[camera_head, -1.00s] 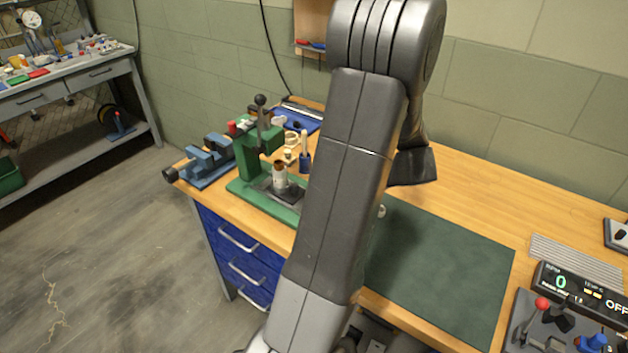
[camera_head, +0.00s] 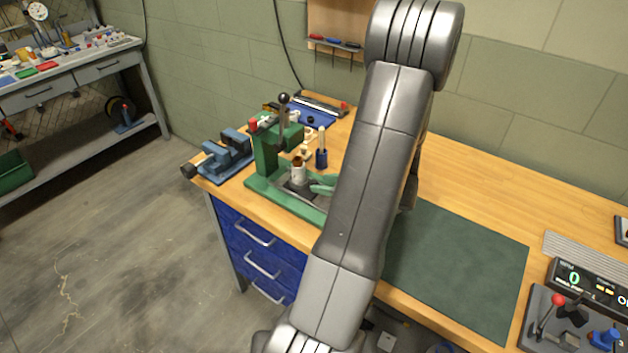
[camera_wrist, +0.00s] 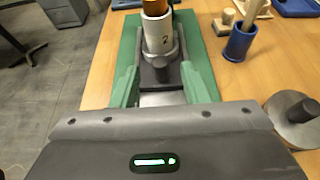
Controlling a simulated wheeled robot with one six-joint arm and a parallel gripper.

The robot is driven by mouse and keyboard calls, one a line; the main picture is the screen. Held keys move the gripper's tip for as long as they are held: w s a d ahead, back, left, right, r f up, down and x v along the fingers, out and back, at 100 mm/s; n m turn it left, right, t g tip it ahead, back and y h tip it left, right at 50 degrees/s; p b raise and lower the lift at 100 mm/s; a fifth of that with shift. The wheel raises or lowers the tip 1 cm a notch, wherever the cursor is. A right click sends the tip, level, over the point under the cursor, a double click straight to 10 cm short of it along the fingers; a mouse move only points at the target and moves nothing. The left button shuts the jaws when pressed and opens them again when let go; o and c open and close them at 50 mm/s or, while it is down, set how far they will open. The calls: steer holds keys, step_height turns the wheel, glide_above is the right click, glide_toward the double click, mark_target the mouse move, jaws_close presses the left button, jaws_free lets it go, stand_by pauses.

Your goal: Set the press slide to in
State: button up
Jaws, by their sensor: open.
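The green arbor press (camera_head: 268,155) stands at the left end of the bench. Its dark slide (camera_head: 296,188) lies on the press base and carries a light cylindrical part with a brown top (camera_head: 299,172). In the wrist view the slide (camera_wrist: 148,76) has a dark knob (camera_wrist: 161,68) at its near end, in front of the grey cylinder (camera_wrist: 158,35) marked "2". My gripper (camera_wrist: 160,80) is open, its green fingers on either side of the slide's near end and knob. I cannot tell whether they touch. In the head view my gripper (camera_head: 320,186) is partly hidden by my arm.
A blue vise (camera_head: 225,158) is left of the press. A blue cup (camera_wrist: 240,42) with sticks stands right of the press, and a round grey weight (camera_wrist: 293,118) lies nearer. A dark green mat (camera_head: 460,265) covers clear bench to the right.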

mark_target(316, 182)
steer(key=shift+x, duration=2.3)
steer(key=shift+c, duration=0.2)
jaws_close()
